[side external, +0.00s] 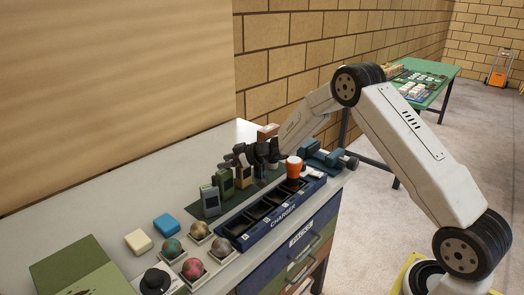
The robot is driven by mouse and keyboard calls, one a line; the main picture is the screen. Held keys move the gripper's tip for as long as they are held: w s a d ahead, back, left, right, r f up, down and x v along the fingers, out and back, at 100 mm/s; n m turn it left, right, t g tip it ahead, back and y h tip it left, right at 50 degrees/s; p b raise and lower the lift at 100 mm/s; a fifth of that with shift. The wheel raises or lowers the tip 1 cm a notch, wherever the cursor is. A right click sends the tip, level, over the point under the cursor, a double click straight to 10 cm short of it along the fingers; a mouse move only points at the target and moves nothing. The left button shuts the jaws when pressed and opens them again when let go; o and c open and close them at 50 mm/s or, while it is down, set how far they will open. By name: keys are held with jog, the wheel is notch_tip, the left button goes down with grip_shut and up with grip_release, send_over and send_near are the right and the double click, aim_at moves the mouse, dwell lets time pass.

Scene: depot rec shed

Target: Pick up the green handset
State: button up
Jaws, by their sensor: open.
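A green handset (226,183) stands upright on a dark green mat (206,222) on the workbench. A grey-green handset (210,201) stands to its left and an orange-yellow handset (243,177) to its right. My gripper (233,160) is open, with its dark fingers just above and behind the green and orange-yellow handsets. No handset is seen between the fingers; the exact gap to the green one cannot be told from this angle. Part of the mat's far right is hidden by my gripper and wrist.
A blue charger tray (283,216) with several dark slots runs along the bench's front edge. An orange cup-like object (294,166) and a teal vise (325,159) are at right. Several balls in holders, a blue block (166,223) and a cream block (138,241) lie at left.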

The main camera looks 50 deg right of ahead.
grip_shut()
dwell(1.5)
